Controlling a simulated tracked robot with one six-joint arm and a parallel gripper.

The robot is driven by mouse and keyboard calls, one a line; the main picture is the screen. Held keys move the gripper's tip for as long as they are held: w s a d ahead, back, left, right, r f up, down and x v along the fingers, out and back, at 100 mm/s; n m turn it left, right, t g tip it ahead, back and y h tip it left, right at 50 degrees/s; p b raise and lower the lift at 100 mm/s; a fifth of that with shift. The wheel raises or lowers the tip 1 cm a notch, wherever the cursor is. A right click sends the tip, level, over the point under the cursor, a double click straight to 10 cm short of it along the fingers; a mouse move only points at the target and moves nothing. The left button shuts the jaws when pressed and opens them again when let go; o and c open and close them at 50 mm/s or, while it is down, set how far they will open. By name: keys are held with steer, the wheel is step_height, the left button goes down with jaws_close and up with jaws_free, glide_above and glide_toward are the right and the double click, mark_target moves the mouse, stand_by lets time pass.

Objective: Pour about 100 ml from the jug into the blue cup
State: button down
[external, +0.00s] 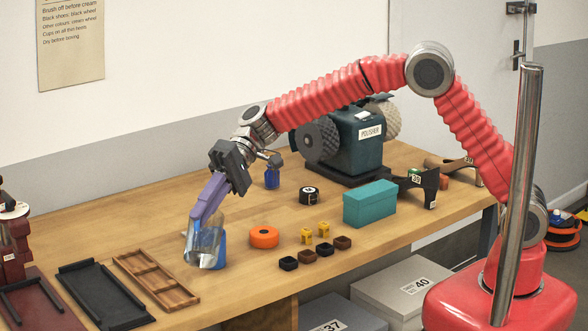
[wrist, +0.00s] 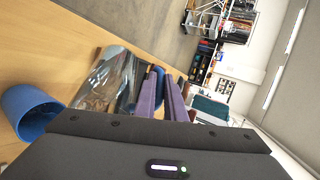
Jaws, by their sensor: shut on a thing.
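My gripper (external: 201,217) reaches down at the front left of the bench, its purple fingers shut on the clear jug (external: 204,236). In the wrist view the fingers (wrist: 160,80) hold the jug (wrist: 108,78) by its side, and the jug looks tilted. The blue cup (external: 221,252) stands on the bench right beside the jug, partly hidden by it. The cup also shows at the left of the wrist view (wrist: 30,112), near the jug's lower end. I cannot tell whether they touch, whether liquid is flowing, or how full either is.
An orange disc (external: 264,237), yellow and dark small blocks (external: 307,236) and a teal box (external: 370,203) lie to the right. A wooden tray (external: 157,279) and black tray (external: 103,295) lie left. A polisher (external: 345,145) and small blue item (external: 272,178) stand behind.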

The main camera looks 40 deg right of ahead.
mark_target(195, 254)
steer(key=shift+w+d+r+y+p, duration=0.1)
steer(key=shift+w+r+y+p, duration=0.05)
steer(key=shift+r+y+p, duration=0.2)
stand_by(0.3)
steer(key=shift+f, duration=0.15)
steer(key=f+h, duration=0.1)
steer(key=s+a+f+t, duration=0.1)
steer(key=s+f+h, duration=0.1)
steer(key=shift+a+n+t+h, duration=0.3)
steer(key=shift+a+n+h, duration=0.05)
steer(key=shift+n, duration=0.05)
steer(key=shift+f, duration=0.15)
steer(key=shift+s+a+f+n+t+h+b, duration=0.15)
steer(key=shift+s+a+f+t+h+b, duration=0.2)
steer(key=shift+f, duration=0.15)
steer(key=shift+s+a+f+n+t+h+b, duration=0.15)
steer(key=shift+s+a+f+t+h+b, duration=0.1)
steer(key=shift+f+h, duration=0.15)
steer(key=shift+s+a+t+h, duration=0.2)
steer(key=shift+s+t+h, duration=0.05)
steer(key=shift+t, duration=0.05)
steer(key=shift+s+a+b, duration=0.15)
steer(key=shift+b, duration=0.2)
